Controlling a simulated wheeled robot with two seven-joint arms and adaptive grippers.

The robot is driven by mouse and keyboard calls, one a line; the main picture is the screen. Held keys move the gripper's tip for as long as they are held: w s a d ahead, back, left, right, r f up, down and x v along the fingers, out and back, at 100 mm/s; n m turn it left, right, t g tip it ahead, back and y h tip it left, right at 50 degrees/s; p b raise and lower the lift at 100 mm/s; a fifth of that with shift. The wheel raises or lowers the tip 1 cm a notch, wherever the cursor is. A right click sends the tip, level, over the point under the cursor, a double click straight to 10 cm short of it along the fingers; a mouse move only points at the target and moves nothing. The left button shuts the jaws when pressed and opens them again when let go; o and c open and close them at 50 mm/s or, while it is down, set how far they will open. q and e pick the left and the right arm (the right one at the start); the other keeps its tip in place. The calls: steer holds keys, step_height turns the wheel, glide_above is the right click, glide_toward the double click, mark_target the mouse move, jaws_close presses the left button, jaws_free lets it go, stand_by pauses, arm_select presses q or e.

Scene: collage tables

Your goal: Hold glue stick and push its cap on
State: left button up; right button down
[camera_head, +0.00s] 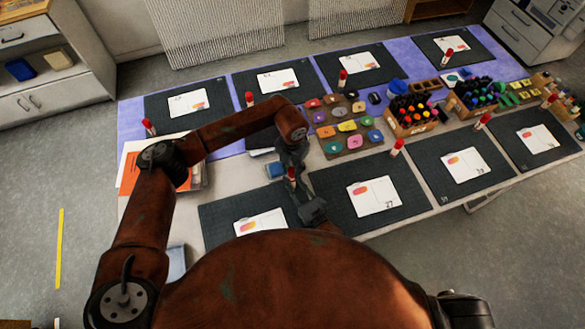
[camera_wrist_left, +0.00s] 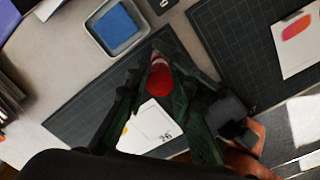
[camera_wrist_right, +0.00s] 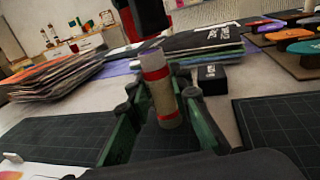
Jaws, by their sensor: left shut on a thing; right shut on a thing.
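My left gripper (camera_head: 291,163) reaches in from the left, shut on a red cap (camera_wrist_left: 160,78), above the near row of mats. My right gripper (camera_head: 310,207) is just below it, shut on the glue stick (camera_wrist_right: 162,92). In the right wrist view the stick stands nearly upright between the green fingers, a little tilted. It has a beige body, red bands and a pale, bare top. Part of the red cap (camera_wrist_right: 130,22) and a dark left finger show just above that top. Whether cap and stick touch cannot be told.
A blue pad in a grey tray (camera_wrist_left: 118,24) lies beside the grippers. A dark mat (camera_wrist_left: 85,105) with a white card (camera_wrist_left: 150,128) is below. Other mats carry cards and red-capped sticks (camera_head: 397,147). Paper stacks (camera_wrist_right: 60,75) and marker crates (camera_head: 410,116) stand around.

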arm_select(q)
steer(key=shift+f, duration=0.9)
steer(key=shift+f, duration=0.55)
steer(key=o, duration=0.7)
steer(key=shift+o, duration=0.2)
step_height(320, 180, up, 12)
steer(key=shift+f, duration=0.1)
stand_by(0.4)
